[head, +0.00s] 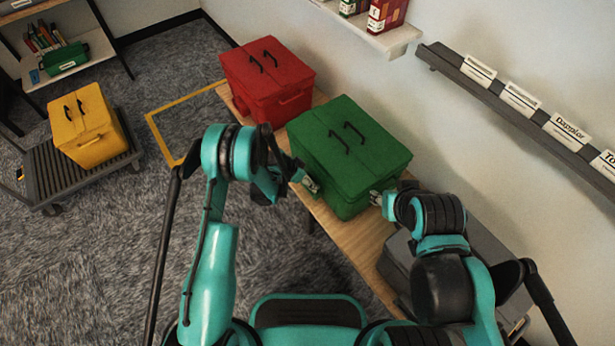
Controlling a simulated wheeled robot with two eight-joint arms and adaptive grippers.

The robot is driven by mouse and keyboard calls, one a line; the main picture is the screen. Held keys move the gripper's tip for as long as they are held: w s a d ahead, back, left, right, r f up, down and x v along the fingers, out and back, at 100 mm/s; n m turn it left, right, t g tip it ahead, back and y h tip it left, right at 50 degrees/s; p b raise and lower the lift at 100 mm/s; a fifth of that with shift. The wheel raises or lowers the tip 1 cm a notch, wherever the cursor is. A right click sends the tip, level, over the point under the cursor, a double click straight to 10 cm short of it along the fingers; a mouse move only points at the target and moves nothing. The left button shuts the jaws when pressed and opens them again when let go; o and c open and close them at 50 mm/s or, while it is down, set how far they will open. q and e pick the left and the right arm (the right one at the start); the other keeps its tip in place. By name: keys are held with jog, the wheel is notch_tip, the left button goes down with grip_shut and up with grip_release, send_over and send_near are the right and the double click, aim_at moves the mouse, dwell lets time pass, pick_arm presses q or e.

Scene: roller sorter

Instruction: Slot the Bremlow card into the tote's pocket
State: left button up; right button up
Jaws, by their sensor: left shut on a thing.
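The green tote (345,150) stands lidded on the wooden bench, with two dark handles on top. My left gripper (305,182) is at the tote's left side face, shut on a small pale card (312,186). The card is mostly hidden, and its print cannot be read. I cannot tell whether it is inside a pocket or only beside the tote; the pocket itself cannot be made out. My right gripper (378,197) is at the tote's right side face. Its fingertips are too small and covered to tell open from shut.
A red tote (265,85) stands farther back on the bench (345,235). A grey rail (535,118) on the right wall holds several name cards, one reading Dapplor (567,131). A yellow tote (85,125) sits on a dark cart (55,180) at left.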

pick_arm(q)
jog(key=o, duration=1)
jog(key=shift+r, duration=0.1)
jog(key=v, duration=1.1)
jog(key=shift+s+a+r, duration=0.15)
jog(key=shift+a+r, duration=0.05)
jog(key=shift+r, duration=0.15)
